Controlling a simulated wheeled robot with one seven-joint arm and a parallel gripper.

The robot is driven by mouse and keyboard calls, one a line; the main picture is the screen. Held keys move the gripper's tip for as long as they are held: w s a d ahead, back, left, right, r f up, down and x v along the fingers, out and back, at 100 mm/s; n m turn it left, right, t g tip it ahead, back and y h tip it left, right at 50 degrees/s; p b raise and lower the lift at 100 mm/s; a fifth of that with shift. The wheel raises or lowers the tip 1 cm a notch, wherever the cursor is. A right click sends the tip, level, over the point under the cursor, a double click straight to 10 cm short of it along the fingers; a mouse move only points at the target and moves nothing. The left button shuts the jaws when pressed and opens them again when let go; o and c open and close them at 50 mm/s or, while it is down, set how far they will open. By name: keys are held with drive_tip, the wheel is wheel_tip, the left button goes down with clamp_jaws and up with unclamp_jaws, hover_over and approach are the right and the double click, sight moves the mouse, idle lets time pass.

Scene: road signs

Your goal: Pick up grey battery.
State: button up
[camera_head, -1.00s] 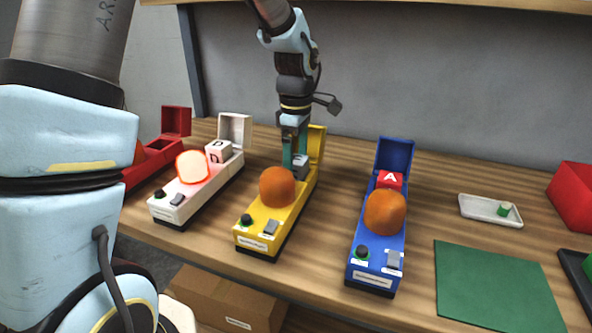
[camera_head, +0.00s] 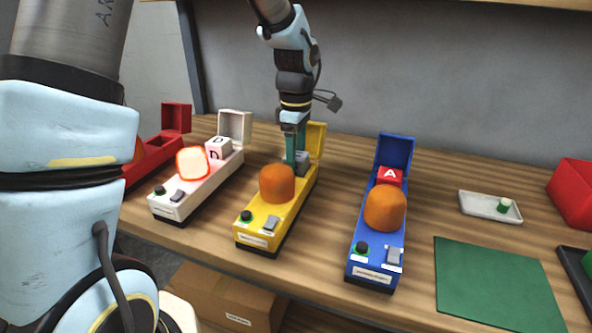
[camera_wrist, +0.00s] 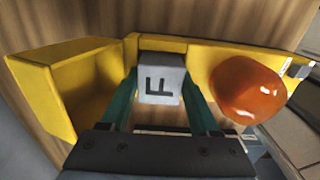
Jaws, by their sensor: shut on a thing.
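In the head view the battery (camera_head: 302,160) shows partly beside the fingers, low at the box. I cannot tell whether it still touches the compartment floor.
A white box (camera_head: 185,197) with a glowing dome and a red box (camera_head: 150,160) stand left. A blue box (camera_head: 372,270) with a red A block (camera_head: 390,176) stands right. Further right are a white tray (camera_head: 480,205), a green mat (camera_head: 495,285) and a red bin (camera_head: 573,195).

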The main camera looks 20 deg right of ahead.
clamp_jaws()
drive_tip(key=shift+r, duration=0.1)
wheel_tip(320, 180, up, 10)
drive_tip(key=shift+f+b, duration=0.1)
drive_tip(key=shift+b, duration=0.85)
